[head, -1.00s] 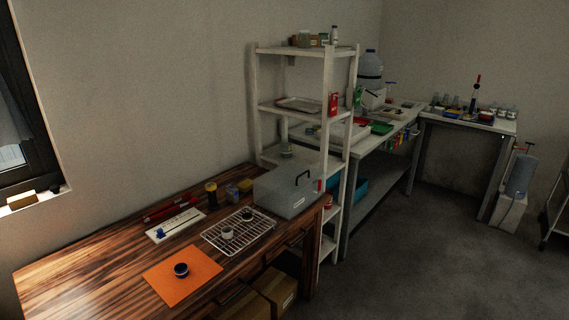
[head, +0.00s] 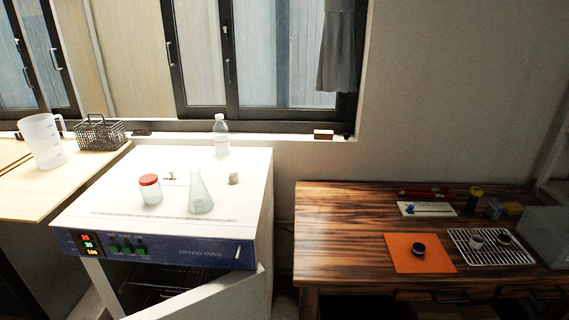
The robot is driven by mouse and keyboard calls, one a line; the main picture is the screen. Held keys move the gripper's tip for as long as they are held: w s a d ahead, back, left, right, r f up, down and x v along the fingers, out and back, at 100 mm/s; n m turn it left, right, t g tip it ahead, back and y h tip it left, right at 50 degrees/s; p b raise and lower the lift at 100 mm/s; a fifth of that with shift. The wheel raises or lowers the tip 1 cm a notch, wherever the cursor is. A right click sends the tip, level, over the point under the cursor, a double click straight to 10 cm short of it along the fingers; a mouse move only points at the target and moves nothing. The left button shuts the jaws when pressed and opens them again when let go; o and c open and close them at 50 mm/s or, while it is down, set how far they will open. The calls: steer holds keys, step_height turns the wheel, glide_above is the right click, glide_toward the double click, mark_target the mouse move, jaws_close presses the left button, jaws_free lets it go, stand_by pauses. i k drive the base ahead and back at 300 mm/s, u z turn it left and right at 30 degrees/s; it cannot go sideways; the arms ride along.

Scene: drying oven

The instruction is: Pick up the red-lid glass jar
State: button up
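The red-lid glass jar (head: 150,189) stands upright on top of the white drying oven (head: 120,205), towards the left of the head view. Its lid is red and its body is clear or whitish. A conical glass flask (head: 200,194) stands just to its right, apart from it. My gripper does not show in the head view.
A small grey stopper-like piece (head: 233,178) and a clear bottle (head: 221,135) stand right of and behind the jar. The oven door (head: 200,296) hangs partly open at the front. A wooden table (head: 340,225) is at right; a plastic jug (head: 43,141) and wire basket (head: 99,133) are at left.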

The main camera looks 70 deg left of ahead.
mark_target(151, 187)
steer(key=u, duration=0.35)
steer(key=k, duration=0.1)
steer(key=u, duration=2.85)
steer(key=i, duration=1.65)
steer(key=u, duration=0.05)
